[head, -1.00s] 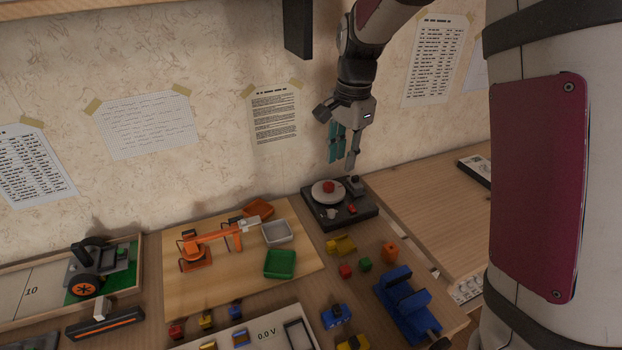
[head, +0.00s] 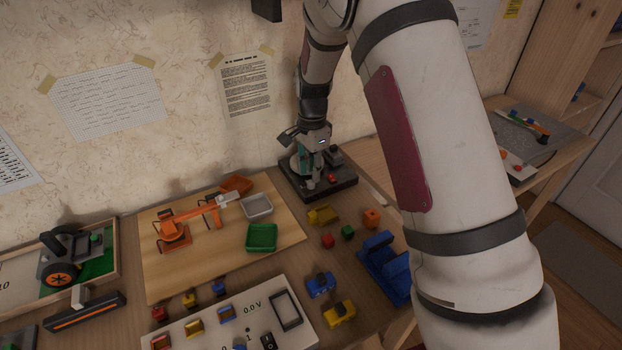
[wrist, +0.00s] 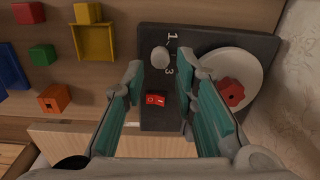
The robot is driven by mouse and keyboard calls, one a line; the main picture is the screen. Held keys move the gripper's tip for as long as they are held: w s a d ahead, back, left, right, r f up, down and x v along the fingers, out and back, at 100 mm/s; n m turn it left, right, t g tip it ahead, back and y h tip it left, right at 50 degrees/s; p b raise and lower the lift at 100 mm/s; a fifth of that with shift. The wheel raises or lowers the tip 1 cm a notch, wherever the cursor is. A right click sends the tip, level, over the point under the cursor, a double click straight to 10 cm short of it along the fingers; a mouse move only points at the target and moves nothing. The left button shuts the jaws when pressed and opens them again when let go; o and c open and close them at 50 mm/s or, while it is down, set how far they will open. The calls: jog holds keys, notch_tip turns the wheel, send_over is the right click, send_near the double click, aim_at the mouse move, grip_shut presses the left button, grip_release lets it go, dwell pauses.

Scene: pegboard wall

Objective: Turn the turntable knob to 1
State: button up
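The turntable (head: 343,183) is a dark box on the table by the wall. In the wrist view its dark base (wrist: 210,38) carries a white platter (wrist: 239,62) with a red piece (wrist: 231,92) on it. I cannot tell which mark the knob points to. My gripper (wrist: 161,76) is open above the base, its teal-padded fingers spread on either side of the knob.
In the head view, a yellow piece (head: 323,215), red block (head: 327,241), green block (head: 348,232) and orange block (head: 371,217) lie in front of the turntable. A board with an orange toy arm (head: 173,235) and trays is at left. The wall is close behind.

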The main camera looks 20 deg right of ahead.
aim_at(311, 182)
jog(key=shift+f, duration=1.75)
grip_shut()
